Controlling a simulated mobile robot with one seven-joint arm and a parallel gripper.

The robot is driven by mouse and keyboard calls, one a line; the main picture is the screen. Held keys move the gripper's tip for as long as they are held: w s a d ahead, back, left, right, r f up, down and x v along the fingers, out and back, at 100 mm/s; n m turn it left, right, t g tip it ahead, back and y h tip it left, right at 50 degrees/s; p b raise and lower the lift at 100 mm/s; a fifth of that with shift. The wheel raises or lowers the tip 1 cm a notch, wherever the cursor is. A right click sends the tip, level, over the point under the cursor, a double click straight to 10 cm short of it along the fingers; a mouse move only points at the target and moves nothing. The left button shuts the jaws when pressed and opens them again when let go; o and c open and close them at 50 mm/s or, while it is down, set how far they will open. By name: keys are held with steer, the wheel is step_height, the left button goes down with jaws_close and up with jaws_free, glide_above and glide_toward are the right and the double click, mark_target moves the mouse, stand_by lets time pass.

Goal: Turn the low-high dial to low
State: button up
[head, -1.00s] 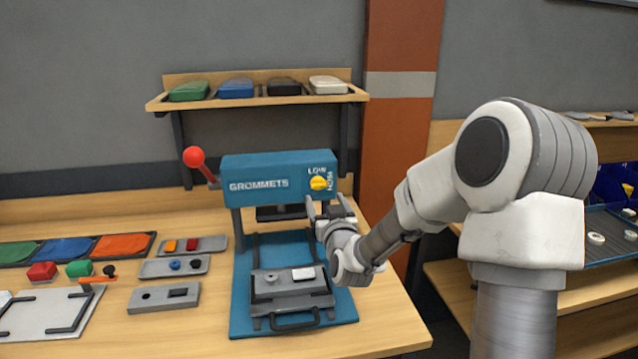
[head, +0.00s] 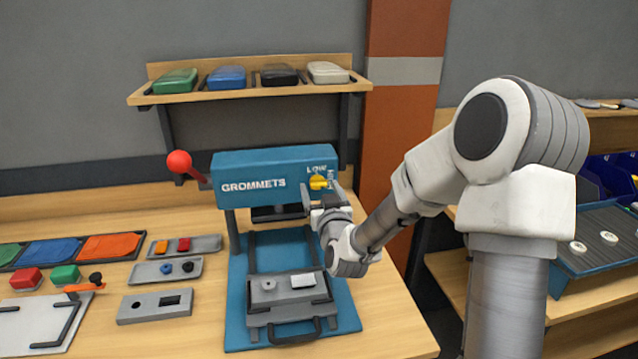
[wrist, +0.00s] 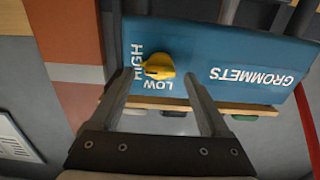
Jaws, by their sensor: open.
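The yellow low-high dial (head: 317,182) is on the front of the blue grommet press (head: 250,163), near its right end. It also shows in the wrist view (wrist: 160,66), where its narrow end points toward the word HIGH. The word LOW is printed on another side of it. My gripper (head: 320,190) is open and empty in front of the dial. In the wrist view, the two fingers (wrist: 160,76) stand apart with the dial between their tips. I cannot tell whether either finger touches it.
A red ball-ended lever (head: 180,162) sticks out at the press's left. A grey fixture with a handle (head: 290,300) sits below the press head. Small grey trays (head: 154,305) lie to the left. A shelf (head: 200,97) with several coloured cases hangs behind.

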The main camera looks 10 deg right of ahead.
steer(key=shift+w, duration=0.3)
jaws_close()
stand_by(0.5)
